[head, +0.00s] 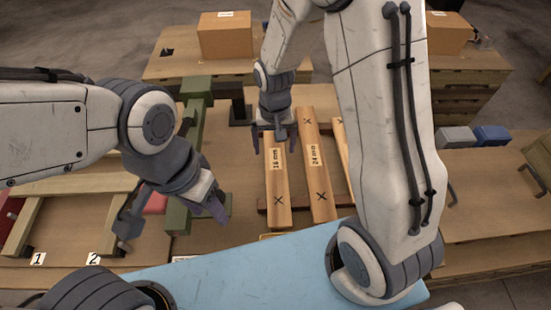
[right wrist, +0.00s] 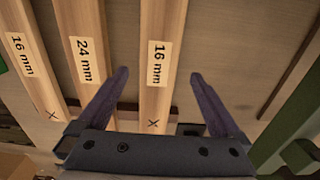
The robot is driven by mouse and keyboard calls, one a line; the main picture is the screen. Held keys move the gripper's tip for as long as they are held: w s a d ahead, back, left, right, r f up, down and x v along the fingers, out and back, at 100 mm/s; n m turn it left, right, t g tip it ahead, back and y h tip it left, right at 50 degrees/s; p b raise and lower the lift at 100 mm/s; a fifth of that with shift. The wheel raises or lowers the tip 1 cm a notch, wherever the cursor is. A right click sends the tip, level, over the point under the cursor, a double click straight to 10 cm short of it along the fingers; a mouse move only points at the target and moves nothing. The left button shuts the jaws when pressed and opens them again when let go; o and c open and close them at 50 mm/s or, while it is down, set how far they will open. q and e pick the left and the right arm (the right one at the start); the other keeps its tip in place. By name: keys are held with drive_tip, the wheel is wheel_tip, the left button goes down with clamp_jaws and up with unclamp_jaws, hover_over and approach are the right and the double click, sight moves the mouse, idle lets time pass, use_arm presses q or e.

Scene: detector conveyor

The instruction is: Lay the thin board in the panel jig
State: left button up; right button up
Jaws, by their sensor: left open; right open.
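A wooden board labelled 16 mm (head: 278,190) lies leftmost in a row of boards. My right gripper (head: 271,142) is open over its far end. In the right wrist view this board (right wrist: 160,60) runs between the spread fingers (right wrist: 159,76); contact cannot be told. A 24 mm board (head: 314,170) lies beside it. Another board (head: 341,140) is mostly behind my right arm; the right wrist view labels it 16 mm (right wrist: 22,60). My left gripper (head: 172,214) is open and empty by a green frame (head: 197,110). A wooden frame with labels 1 and 2 (head: 112,225) stands left; which is the panel jig is unclear.
The boards rest on a dark crossbar (head: 347,198). Cardboard boxes (head: 225,38) stand at the back. A grey block (head: 457,137) and a blue block (head: 492,134) sit on the right table. A red piece (head: 154,203) lies near my left gripper. A light-blue surface (head: 230,270) is in front.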

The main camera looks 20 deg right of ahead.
sight(275, 158)
wheel_tip(275, 158, down, 5)
drive_tip(key=shift+w+d+r+p, duration=0.1)
drive_tip(key=shift+w+p, duration=0.05)
drive_tip(key=shift+p, duration=0.15)
drive_tip(key=c, duration=1.5)
drive_tip(key=shift+r, duration=0.1)
